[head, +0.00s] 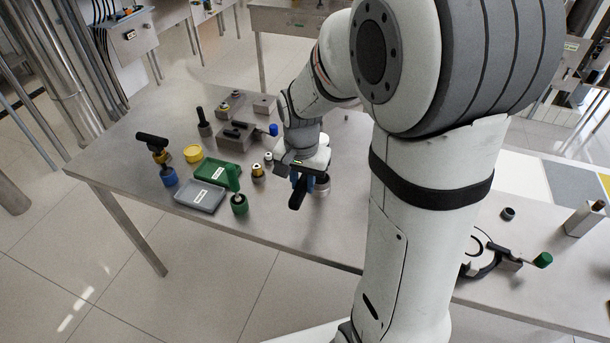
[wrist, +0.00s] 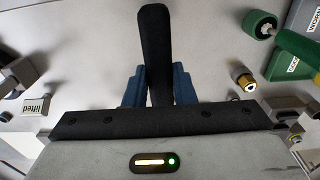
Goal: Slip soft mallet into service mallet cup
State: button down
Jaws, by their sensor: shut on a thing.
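My gripper (head: 300,178) has blue fingers and is shut on a long black rounded piece (head: 297,196), seemingly part of the soft mallet. In the wrist view the black piece (wrist: 155,50) stands between the blue fingertips and extends beyond them; its other end is hidden behind the gripper body. The piece is held over the right part of the table's object group. A blue cup (head: 170,178) holds a black T-shaped tool (head: 152,138). I cannot tell which cup is the service mallet cup.
A green-handled tool stands in a green cup (head: 239,206). Grey (head: 200,197) and green (head: 229,174) labelled trays, a yellow round part (head: 193,153) and small brass-topped fittings (head: 258,173) stand left of my gripper. The table's front strip is clear. A black clamp-like tool (head: 487,262) lies at right.

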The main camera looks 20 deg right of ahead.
jog(key=shift+w+d, duration=0.1)
jog(key=shift+d, duration=0.1)
jog(key=shift+f, duration=0.15)
jog(key=shift+f+b, duration=2.35)
jog(key=shift+f, duration=0.35)
jog(key=shift+f+b, duration=0.65)
jog(key=shift+f, duration=0.1)
jog(key=shift+f+b, duration=0.7)
jog(key=shift+f, duration=0.15)
jog(key=c, duration=1.1)
grip_release()
jog(key=shift+s, duration=0.2)
